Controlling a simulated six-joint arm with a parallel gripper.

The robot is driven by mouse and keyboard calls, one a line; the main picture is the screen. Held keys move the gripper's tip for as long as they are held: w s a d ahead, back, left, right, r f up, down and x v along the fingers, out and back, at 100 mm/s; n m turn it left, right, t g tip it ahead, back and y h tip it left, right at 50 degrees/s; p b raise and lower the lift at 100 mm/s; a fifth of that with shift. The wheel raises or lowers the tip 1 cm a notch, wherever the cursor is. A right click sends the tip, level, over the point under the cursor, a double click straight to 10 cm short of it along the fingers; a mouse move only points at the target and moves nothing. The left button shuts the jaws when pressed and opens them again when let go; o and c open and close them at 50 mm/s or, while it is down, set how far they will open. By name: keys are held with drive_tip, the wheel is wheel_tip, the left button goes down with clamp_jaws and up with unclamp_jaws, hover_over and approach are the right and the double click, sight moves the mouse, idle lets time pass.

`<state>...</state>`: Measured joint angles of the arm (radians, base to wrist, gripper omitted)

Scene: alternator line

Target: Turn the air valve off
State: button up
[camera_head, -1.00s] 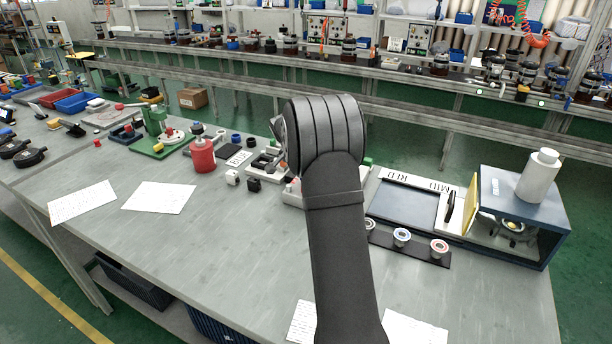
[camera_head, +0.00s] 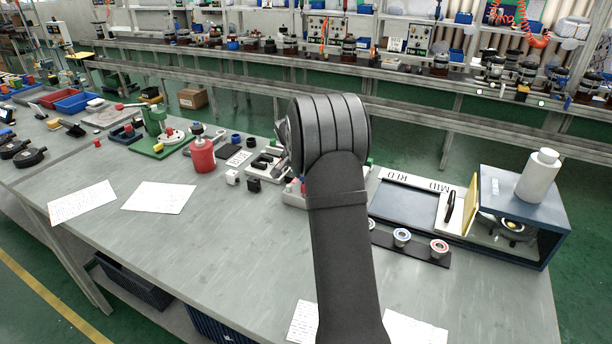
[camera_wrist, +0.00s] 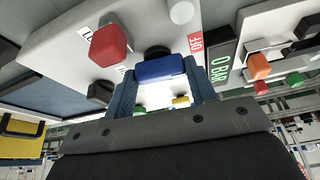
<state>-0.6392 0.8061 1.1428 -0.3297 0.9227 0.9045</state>
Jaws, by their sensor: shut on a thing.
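A blue handle (camera_wrist: 160,67) on a black pivot (camera_wrist: 157,52) is mounted on a white panel (camera_wrist: 150,22) in the wrist view; it appears to be the air valve's handle. My gripper (camera_wrist: 161,76) has one finger on each side of the handle and is shut on it. The handle lies roughly across the space between the fingers. A dark display (camera_wrist: 220,68) to the right reads "0 BAR". In the head view my own arm hides the gripper and the valve.
A red knob (camera_wrist: 108,46) and a black knob (camera_wrist: 100,93) sit left of the handle. A white round part (camera_wrist: 181,11) stands above it. Another panel with orange, green and red buttons (camera_wrist: 258,66) is at the right. The bench front (camera_head: 210,250) is mostly clear.

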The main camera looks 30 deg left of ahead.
drive_tip(key=shift+n, duration=0.7)
drive_tip(key=o, duration=1)
drive_tip(key=v, duration=1.7)
drive_tip(key=shift+s+d+r, duration=0.1)
drive_tip(key=shift+s+d, duration=0.05)
drive_tip(key=shift+d, duration=0.25)
